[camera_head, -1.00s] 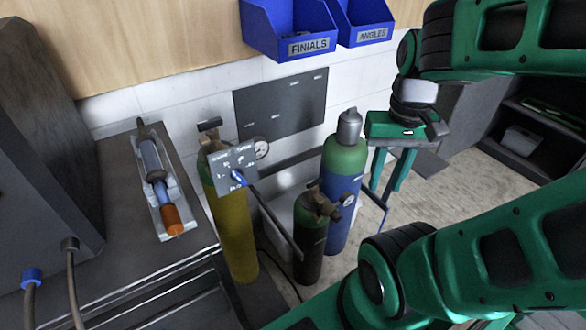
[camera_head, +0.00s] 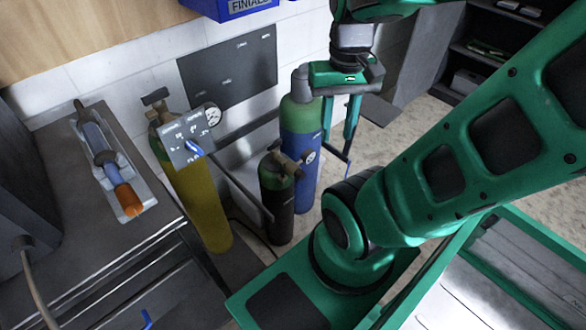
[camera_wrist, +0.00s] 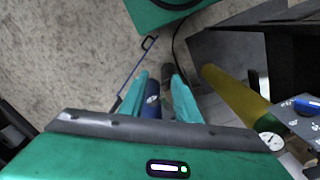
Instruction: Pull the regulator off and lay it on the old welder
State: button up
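One gauge-bearing regulator (camera_head: 290,166) sits on top of the dark cylinder (camera_head: 277,203). A second gauge (camera_head: 213,116) and brass-like fitting (camera_head: 156,99) show at the top of the yellow cylinder (camera_head: 204,205), partly behind a grey panel with a blue knob. I cannot tell which one the task means. A dark grey box (camera_head: 28,170) at the left edge, with a hose, may be the old welder. My gripper (camera_head: 342,150) points down, open and empty, right of the blue cylinder (camera_head: 297,150). In the wrist view, its fingers (camera_wrist: 157,75) are apart, with cylinders showing beyond.
The grey panel (camera_head: 188,138) stands out before the yellow cylinder. A workbench (camera_head: 80,235) at left bears a tray with an orange-tipped tool (camera_head: 106,160). A blue bin (camera_head: 240,8) hangs on the wall. Shelves stand at far right; open floor (camera_head: 400,125) lies behind my gripper.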

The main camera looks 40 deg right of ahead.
dwell(0.3)
jog(key=o, duration=0.3)
jog(key=m, duration=1.1)
send_over(308, 151)
notch_tip(308, 151, down, 21)
jog(key=shift+a, duration=0.1)
notch_tip(308, 151, down, 10)
jog(key=shift+f, duration=0.15)
grip_shut()
